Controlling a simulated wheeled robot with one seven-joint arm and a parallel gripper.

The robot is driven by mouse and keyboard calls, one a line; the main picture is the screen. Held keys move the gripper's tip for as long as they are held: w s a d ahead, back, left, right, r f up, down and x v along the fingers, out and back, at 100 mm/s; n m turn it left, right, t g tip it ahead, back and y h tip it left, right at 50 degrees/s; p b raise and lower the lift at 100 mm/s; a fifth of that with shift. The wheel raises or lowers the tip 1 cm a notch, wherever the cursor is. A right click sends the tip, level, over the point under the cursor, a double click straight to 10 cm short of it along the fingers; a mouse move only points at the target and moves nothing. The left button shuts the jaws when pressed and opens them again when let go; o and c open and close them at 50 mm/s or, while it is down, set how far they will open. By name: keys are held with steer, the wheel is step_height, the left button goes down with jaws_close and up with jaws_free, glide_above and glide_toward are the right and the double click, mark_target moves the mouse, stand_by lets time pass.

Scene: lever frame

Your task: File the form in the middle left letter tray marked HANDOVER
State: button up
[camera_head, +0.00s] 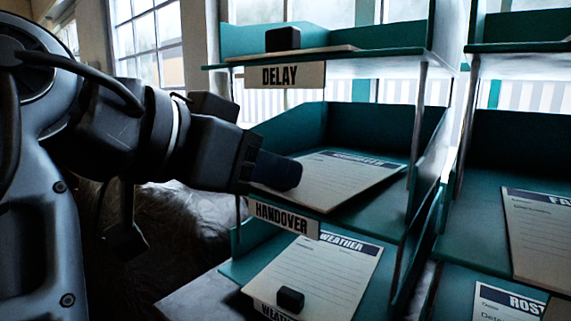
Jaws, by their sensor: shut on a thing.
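The form (338,179), a white sheet with a dark header band, lies over the floor of the middle left letter tray (378,126), which is teal. The tray's front label reads HANDOVER (284,219). The form's header lettering is too small to read surely. My gripper (280,171) reaches in from the left at the tray's front and is shut on the form's near left end. A dark blue rounded piece at its tip covers that part of the sheet.
The DELAY tray (343,54) is above, holding a sheet and a black block (283,39). The WEATHER tray below holds a WEATHER form (322,262) and a black block (290,299). Thin posts (415,145) and a right column of trays with forms (540,225) stand close by.

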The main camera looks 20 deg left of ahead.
steer(key=shift+f, duration=0.4)
steer(key=o, duration=1.1)
steer(key=p+v, duration=0.2)
steer(key=v, duration=0.6)
